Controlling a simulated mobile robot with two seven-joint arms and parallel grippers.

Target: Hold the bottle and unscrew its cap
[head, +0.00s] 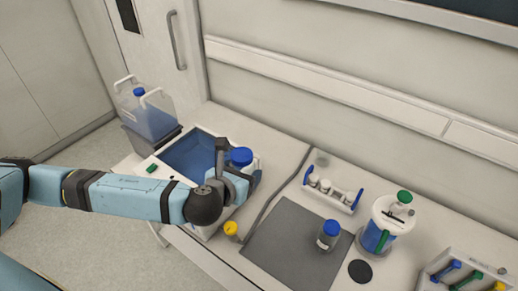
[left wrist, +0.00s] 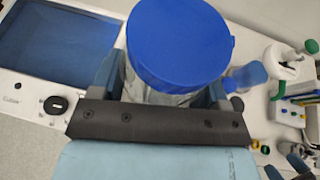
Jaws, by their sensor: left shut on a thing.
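A bottle with a wide blue cap (head: 241,156) is between the fingers of my left gripper (head: 236,180), beside the blue basin. In the left wrist view the blue cap (left wrist: 180,42) fills the upper middle, and a strip of the clear body (left wrist: 160,92) shows below it. The gripper is shut on the body just under the cap, with a finger on each side. The cap is on the bottle. The lower body is hidden by the gripper.
A blue basin (head: 190,158) and a clear jug (head: 150,118) stand to the left. A grey mat (head: 280,240) carries a small blue-lidded jar (head: 329,235). A yellow-capped vial (head: 231,229) is near the mat's left edge. A vial rack (head: 333,192) and a white-lidded container (head: 385,222) stand right.

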